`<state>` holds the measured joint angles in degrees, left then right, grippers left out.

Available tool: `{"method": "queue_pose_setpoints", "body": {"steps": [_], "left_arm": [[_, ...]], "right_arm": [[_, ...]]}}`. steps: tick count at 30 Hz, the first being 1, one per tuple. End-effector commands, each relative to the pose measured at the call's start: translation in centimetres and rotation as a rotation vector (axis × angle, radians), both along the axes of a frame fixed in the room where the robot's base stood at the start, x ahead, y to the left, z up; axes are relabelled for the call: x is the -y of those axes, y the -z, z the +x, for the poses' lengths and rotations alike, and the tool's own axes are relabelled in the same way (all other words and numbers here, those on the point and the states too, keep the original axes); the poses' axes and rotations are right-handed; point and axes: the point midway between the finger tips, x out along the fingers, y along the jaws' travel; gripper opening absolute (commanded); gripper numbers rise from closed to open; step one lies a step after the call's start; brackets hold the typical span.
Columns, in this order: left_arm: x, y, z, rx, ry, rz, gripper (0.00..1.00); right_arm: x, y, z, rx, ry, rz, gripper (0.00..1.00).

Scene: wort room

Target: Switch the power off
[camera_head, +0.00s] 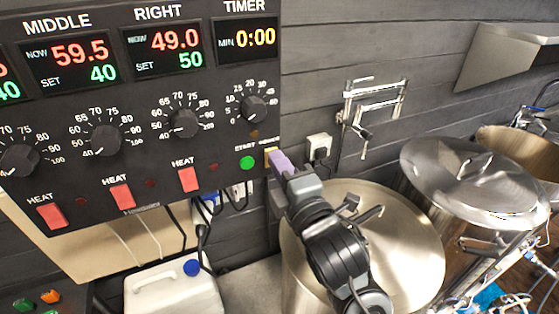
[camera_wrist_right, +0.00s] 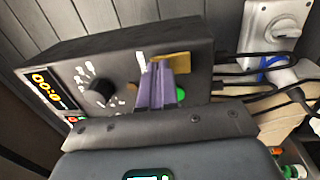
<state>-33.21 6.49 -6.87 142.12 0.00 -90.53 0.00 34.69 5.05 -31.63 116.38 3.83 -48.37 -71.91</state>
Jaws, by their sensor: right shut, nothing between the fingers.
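The dark control panel (camera_head: 215,95) fills the upper left of the head view, and its corner shows in the wrist view (camera_wrist_right: 118,60). A green button (camera_head: 247,163) sits low on its right side, below the timer knob. A small yellowish piece (camera_head: 269,154) lies beside it at the panel's edge; it also shows in the wrist view (camera_wrist_right: 174,58). My right gripper (camera_head: 279,162) is shut and empty, its purple fingertips at this piece, partly covering it. I cannot tell whether they touch. The displays are lit. My left gripper is in neither view.
Red heat switches (camera_head: 188,179) and knobs (camera_head: 184,122) line the panel. A white canister (camera_head: 170,290) stands under the panel, near hanging cables.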

Motion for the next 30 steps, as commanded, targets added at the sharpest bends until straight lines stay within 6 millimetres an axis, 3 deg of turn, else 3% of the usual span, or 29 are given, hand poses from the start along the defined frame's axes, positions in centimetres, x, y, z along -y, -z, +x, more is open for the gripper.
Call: {"method": "queue_pose_setpoints", "body": {"steps": [10, 15, 17, 25, 30], "left_arm": [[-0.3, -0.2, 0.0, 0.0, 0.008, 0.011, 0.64], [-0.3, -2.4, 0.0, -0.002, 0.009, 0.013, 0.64], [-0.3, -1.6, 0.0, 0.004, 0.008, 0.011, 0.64], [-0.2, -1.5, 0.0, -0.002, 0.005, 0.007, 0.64], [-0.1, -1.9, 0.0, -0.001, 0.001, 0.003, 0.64]], "right_arm": [[0.0, -0.1, 0.1, -0.003, 0.0, -0.001, 0.0], [-0.2, -1.0, 0.5, -0.044, 0.0, -0.021, 0.0], [-0.2, -0.1, 0.4, -0.041, -0.001, -0.018, 0.0], [-0.2, -0.2, 0.2, -0.04, -0.002, -0.018, 0.0], [-0.1, -0.5, -0.9, -0.04, -0.01, -0.021, 0.0]]}}
